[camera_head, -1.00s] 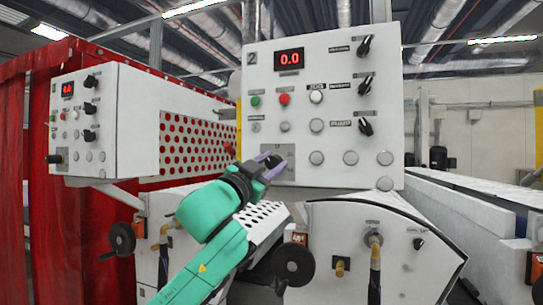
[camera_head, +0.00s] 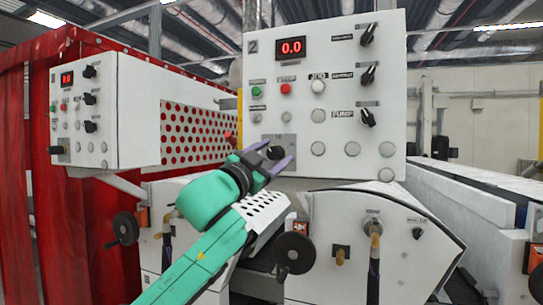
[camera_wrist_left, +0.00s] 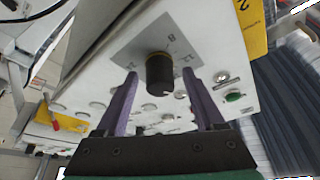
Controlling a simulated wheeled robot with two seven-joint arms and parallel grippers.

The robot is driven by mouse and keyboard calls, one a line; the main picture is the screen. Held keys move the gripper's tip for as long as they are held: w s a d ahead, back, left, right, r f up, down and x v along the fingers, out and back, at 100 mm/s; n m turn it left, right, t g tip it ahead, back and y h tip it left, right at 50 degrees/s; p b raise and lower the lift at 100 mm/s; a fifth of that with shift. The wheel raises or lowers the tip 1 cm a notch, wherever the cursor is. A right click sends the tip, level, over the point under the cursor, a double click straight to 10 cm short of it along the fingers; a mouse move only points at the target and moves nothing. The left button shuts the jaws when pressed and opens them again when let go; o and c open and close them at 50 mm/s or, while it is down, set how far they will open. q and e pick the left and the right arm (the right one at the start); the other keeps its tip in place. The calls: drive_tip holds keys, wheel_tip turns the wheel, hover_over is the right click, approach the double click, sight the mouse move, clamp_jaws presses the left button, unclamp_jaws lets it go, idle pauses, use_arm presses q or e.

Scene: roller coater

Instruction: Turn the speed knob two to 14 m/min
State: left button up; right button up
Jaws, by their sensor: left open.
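Control panel 2 (camera_head: 335,70) is a white box with a red display (camera_head: 291,48) reading 0.0. A black knob (camera_head: 275,153) sits on a grey plate (camera_head: 288,141) at its lower left. My left gripper (camera_head: 274,156) is open in front of this plate, its purple fingers on either side of the knob. In the left wrist view the knob (camera_wrist_left: 160,76) stands between the two spread fingers (camera_wrist_left: 160,90), with gaps on both sides, so they do not grip it. My right gripper is not in view.
Three more black knobs, the top one (camera_head: 368,34), line the panel's right side. Green (camera_head: 256,91) and red (camera_head: 286,88) buttons sit above the plate. A second panel (camera_head: 85,115) stands left, and a handwheel (camera_head: 294,253) is below.

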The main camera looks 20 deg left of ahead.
use_arm(q)
drive_tip(key=b+v, duration=0.8)
drive_tip(key=v, duration=0.6)
drive_tip(key=shift+s, duration=0.3)
drive_tip(key=shift+w+f, duration=0.1)
